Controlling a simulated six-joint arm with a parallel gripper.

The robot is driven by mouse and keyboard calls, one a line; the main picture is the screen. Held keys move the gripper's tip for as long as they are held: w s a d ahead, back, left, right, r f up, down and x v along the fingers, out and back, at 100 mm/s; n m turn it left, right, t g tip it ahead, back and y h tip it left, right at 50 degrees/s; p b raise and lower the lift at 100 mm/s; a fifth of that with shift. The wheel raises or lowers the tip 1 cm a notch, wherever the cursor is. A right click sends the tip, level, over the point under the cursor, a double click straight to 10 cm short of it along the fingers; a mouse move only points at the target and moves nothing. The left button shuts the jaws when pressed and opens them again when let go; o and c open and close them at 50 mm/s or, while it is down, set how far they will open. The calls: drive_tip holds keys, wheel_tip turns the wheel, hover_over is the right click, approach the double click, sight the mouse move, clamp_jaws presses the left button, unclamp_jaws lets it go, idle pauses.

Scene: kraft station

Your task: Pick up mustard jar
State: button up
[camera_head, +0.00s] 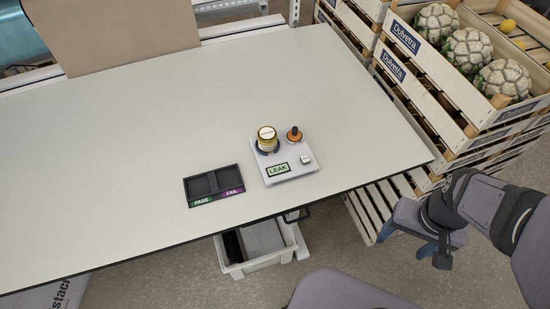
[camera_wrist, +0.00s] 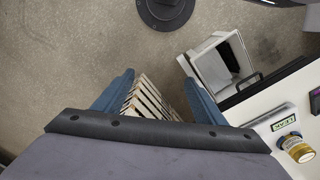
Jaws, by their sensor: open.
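The mustard jar (camera_head: 267,141), yellow with a pale lid, stands upright at the back left of a light-grey leak tester (camera_head: 290,176) marked LEAK. A dark round seat shows around its base. My gripper (camera_head: 406,241), with blue fingers, is off the table's right front side, well apart from the jar. In the wrist view its fingers (camera_wrist: 160,80) are spread wide with nothing between them.
An orange-and-black knob (camera_head: 294,134) stands beside the jar. A dark PASS/FAIL tray (camera_head: 214,185) lies to the left. Slatted wooden crates (camera_head: 400,72), one with cauliflowers, stand right of the table. A white bin (camera_head: 260,244) is under the front edge. Much of the tabletop (camera_head: 130,130) is clear.

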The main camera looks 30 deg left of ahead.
drive_tip(key=w+a+r+n, duration=0.3)
drive_tip(key=w+a+n, duration=0.55)
drive_tip(key=w, duration=0.25)
wheel_tip(320, 180, up, 2)
drive_tip(key=n, duration=2.5)
hover_over(267, 134)
drive_tip(key=shift+w+d+m, duration=0.15)
drive_tip(key=shift+w+m, duration=0.1)
drive_tip(key=shift+w, duration=0.1)
drive_tip(key=shift+s+a+n, duration=0.2)
drive_tip(key=shift+a+n, duration=0.2)
drive_tip(key=shift+s+d+f+p, duration=0.1)
drive_tip(key=shift+f+p, duration=0.8)
drive_tip(key=shift+f, duration=0.95)
drive_tip(key=shift+d+f+p, duration=0.1)
drive_tip(key=shift+f+p, duration=0.75)
drive_tip(key=shift+f, duration=0.95)
drive_tip(key=shift+c, duration=0.4)
